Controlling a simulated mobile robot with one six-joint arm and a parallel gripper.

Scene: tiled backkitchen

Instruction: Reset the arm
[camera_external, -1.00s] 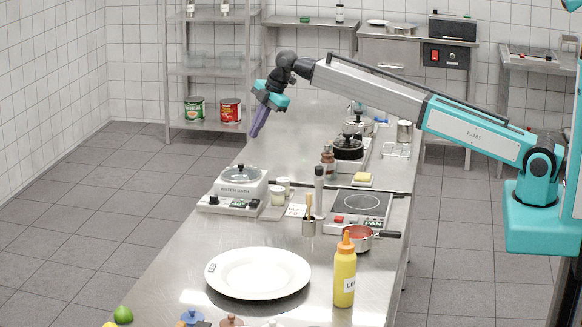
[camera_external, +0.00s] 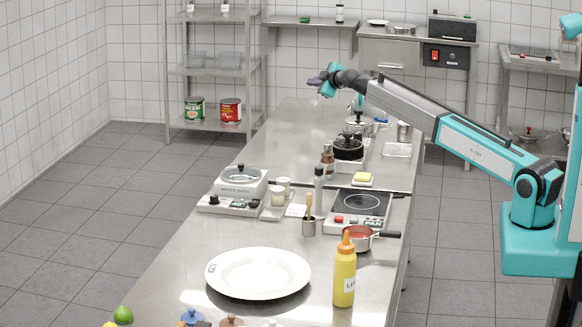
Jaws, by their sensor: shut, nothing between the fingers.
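My gripper (camera_external: 314,82) is at the end of the raised arm, above the far part of the long steel counter (camera_external: 182,258). Its purple fingers point left and look shut, with nothing seen between them. The teal and grey arm reaches left from its teal base at the right side. The gripper is well clear of the counter and touches nothing that I can see.
Nearer are a water bath (camera_external: 240,184), a hot plate (camera_external: 360,205), a red saucepan (camera_external: 358,240), a white plate (camera_external: 258,287) and a yellow bottle (camera_external: 344,280). A steel shelf (camera_external: 212,70) stands behind.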

